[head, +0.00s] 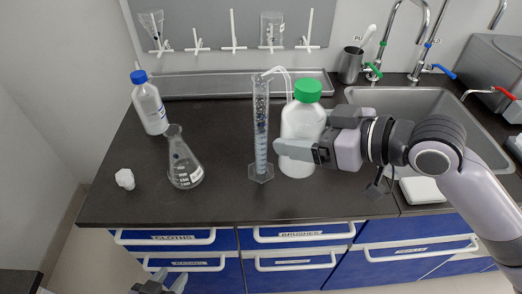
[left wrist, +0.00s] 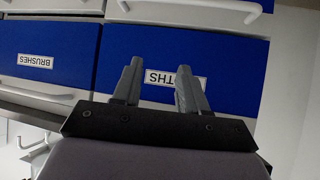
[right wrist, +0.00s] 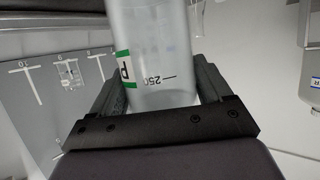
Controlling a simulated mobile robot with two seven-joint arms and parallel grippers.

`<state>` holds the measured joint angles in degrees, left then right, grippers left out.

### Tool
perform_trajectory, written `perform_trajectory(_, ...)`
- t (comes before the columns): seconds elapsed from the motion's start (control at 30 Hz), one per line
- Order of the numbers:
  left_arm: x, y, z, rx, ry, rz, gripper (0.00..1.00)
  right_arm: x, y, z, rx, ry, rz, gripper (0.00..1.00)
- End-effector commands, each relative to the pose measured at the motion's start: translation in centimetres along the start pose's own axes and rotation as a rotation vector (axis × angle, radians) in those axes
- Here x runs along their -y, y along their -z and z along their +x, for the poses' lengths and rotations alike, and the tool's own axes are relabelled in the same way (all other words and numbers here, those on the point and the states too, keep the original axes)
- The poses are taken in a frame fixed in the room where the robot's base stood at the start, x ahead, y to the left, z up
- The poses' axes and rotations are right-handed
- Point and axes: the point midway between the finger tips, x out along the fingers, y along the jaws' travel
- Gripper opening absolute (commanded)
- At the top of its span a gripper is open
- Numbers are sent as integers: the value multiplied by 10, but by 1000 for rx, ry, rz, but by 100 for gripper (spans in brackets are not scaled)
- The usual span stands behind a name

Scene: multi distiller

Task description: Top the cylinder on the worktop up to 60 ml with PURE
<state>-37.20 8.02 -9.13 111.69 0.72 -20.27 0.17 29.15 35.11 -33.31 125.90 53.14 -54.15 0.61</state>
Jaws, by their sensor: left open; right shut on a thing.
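The graduated cylinder (head: 261,125) stands upright on the worktop on its hexagonal foot. Its liquid level is too small to read. A white wash bottle (head: 303,122) with a green cap is upright just right of it, its bent spout (head: 277,71) reaching left to about the cylinder's mouth. My right gripper (head: 300,150) is shut on this bottle; the right wrist view shows the bottle body (right wrist: 155,50) between the fingers, with a green-edged label, partly hidden, and a 250 mark. I cannot tell whether its base touches the worktop. My left gripper (head: 160,284) is open and empty before the drawers.
A blue-capped bottle (head: 149,105), a conical flask (head: 183,162) and a white stopper (head: 125,179) stand on the left of the worktop (head: 220,205). A sink (head: 400,105) with taps and a grey tool holder (head: 350,66) are on the right. A drying rack hangs behind.

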Motion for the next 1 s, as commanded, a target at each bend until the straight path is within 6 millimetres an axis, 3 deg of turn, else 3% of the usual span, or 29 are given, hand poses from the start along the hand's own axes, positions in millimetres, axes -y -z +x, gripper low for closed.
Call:
perform_trajectory(0.47, 0, 3, -2, 0, 0, 0, 43, 0, 5, -2, -5, -1, -2, 61)
perform_trajectory(1.0, 0, 27, -20, -1, 0, 0, 43, 0, 39, -16, -5, -2, -3, 61)
